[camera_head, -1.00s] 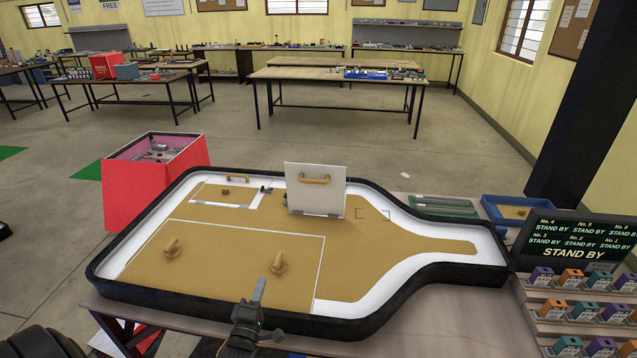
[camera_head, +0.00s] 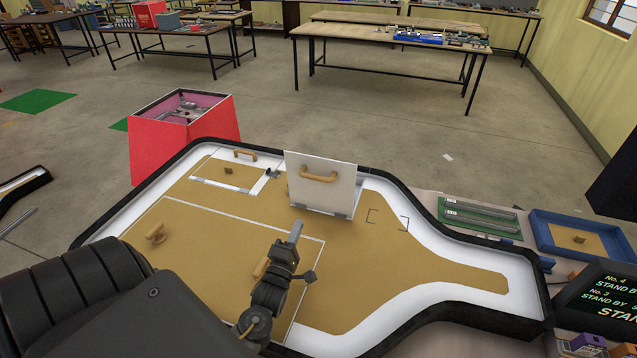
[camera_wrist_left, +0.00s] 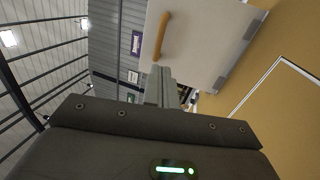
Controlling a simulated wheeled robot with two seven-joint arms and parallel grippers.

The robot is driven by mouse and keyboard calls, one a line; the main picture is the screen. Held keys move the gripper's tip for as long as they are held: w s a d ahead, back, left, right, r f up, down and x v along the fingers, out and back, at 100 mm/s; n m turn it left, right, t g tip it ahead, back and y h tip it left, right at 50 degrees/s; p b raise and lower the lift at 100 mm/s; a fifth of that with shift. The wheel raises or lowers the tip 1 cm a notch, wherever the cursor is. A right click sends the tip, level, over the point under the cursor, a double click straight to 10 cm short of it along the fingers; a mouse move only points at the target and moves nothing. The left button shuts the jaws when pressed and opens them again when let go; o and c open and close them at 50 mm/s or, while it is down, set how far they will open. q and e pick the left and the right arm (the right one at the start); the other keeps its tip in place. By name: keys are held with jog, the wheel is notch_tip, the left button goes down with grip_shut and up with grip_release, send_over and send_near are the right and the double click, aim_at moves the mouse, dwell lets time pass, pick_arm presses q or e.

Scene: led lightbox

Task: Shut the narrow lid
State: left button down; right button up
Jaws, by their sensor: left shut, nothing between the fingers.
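The narrow lid (camera_head: 325,192) is a pale square panel with a tan bar handle, standing upright on hinges at its lower edge on the tan board. My left gripper (camera_head: 297,226) is shut and empty, a little in front of the lid's lower edge in the head view. In the left wrist view the shut fingers (camera_wrist_left: 158,88) point at the lid (camera_wrist_left: 205,40), just below its handle (camera_wrist_left: 161,36); I cannot tell whether they touch it. My right gripper is not in view.
The board has a raised black rim (camera_head: 160,185). A red box (camera_head: 185,132) stands behind at left. A blue tray (camera_head: 585,237) and a dark screen (camera_head: 605,290) are at right.

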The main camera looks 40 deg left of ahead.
pick_arm(q)
jog(key=b+x, duration=0.1)
jog(key=x, duration=1.3)
jog(key=shift+b, duration=0.3)
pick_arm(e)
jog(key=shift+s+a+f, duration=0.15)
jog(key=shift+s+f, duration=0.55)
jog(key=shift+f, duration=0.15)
pick_arm(q)
jog(key=shift+r, duration=0.1)
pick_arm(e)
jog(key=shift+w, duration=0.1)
